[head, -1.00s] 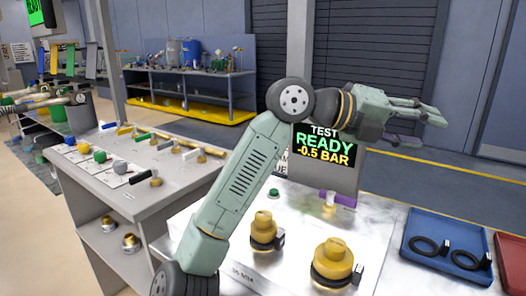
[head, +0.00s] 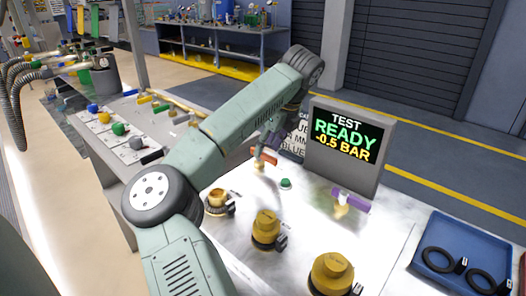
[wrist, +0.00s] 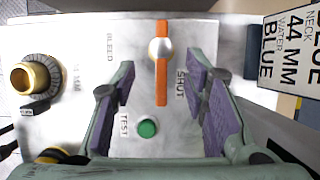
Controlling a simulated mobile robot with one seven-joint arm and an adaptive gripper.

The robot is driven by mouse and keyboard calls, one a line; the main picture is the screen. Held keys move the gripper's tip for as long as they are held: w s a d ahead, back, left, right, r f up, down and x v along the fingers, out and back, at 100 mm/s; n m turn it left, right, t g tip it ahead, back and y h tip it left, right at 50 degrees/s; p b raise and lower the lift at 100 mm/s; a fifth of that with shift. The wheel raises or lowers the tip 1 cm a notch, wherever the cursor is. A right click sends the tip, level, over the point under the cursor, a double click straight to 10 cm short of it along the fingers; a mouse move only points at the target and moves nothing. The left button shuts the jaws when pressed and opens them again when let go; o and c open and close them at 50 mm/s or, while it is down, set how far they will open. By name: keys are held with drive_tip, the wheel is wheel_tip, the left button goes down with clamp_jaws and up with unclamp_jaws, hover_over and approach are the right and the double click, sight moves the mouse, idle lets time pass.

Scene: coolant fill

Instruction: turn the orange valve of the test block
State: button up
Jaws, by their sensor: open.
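The orange valve (wrist: 161,86) has a straight bar handle on a round silver hub. In the wrist view the bar runs up and down the picture, between the printed words BLEED on its left and SHUT on its right. It also shows in the head view (head: 264,156), left of the screen. My gripper (wrist: 161,66) is open, with one purple-padded finger on each side of the bar and gaps to both. I cannot tell its height above the handle. In the head view my arm mostly hides the gripper.
A green button (wrist: 147,127) marked TEST sits near the valve. Brass necks (head: 267,228) stand on the block. The screen (head: 345,137) reads TEST READY -0.5 BAR. A purple handle (head: 350,200) is in front of it. A blue tray (head: 425,225) with black rings is at right.

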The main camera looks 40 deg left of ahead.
sight(263, 153)
drive_tip(key=p+x, duration=0.1)
drive_tip(key=x, duration=0.4)
drive_tip(key=shift+d, duration=0.1)
clamp_jaws()
idle(0.4)
